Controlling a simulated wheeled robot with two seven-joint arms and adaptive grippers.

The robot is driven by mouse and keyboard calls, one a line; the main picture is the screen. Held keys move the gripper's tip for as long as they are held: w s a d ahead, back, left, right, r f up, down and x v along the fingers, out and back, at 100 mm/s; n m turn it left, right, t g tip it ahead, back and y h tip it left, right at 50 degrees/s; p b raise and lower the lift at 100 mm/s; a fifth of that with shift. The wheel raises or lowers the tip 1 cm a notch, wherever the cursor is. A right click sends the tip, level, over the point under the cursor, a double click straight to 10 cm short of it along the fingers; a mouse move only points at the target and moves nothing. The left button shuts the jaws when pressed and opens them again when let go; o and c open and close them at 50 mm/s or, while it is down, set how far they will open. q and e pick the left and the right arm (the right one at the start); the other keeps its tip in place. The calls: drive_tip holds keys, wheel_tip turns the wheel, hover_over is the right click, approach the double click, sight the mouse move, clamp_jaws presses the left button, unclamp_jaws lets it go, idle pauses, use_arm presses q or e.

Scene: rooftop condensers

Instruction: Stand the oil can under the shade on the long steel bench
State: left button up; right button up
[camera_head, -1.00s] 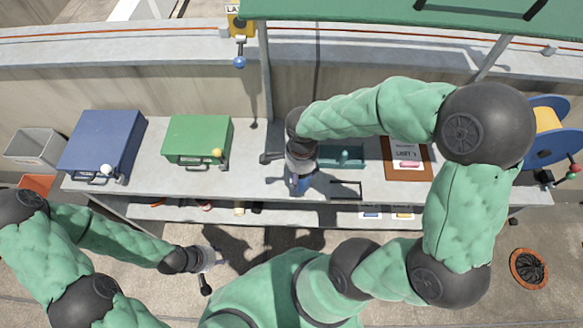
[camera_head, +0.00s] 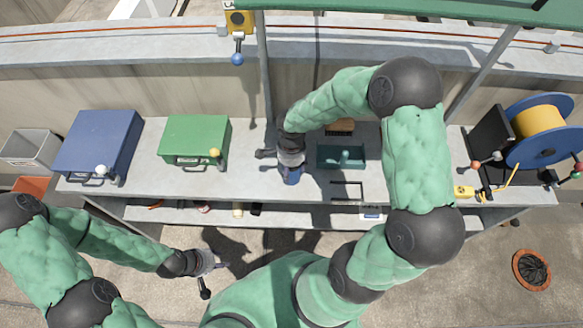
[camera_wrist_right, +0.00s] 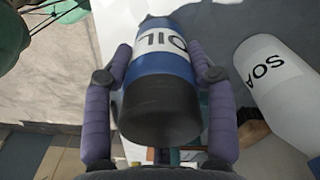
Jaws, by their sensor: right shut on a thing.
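The oil can is blue with a white OIL label and a dark end; it fills the middle of the right wrist view (camera_wrist_right: 160,75). My right gripper (camera_wrist_right: 160,85) is shut on it, one purple finger on each side. In the head view, the can's blue body (camera_head: 292,178) shows below my right gripper (camera_head: 291,164), over the long steel bench (camera_head: 245,184). I cannot tell whether the can touches the bench. The green shade (camera_head: 420,10) is at the top. My left gripper (camera_head: 214,263) hangs in front of the bench; its finger opening is unclear.
A white bottle marked SOA (camera_wrist_right: 275,75) lies close beside the can in the wrist view. The bench carries a blue case (camera_head: 100,142), a green case (camera_head: 196,137), a teal tray (camera_head: 341,157) and a cable reel (camera_head: 541,120). Shade posts (camera_head: 264,75) rise behind.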

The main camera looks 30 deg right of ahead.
drive_tip(key=shift+f, duration=0.2)
drive_tip(key=o, duration=1.4)
drive_tip(key=shift+r, duration=0.1)
drive_tip(key=shift+o, duration=0.2)
drive_tip(key=shift+r, duration=0.1)
drive_tip(key=shift+r, duration=0.3)
wheel_tip(320, 180, up, 12)
drive_tip(key=shift+f+p, duration=0.25)
drive_tip(key=shift+p, duration=0.95)
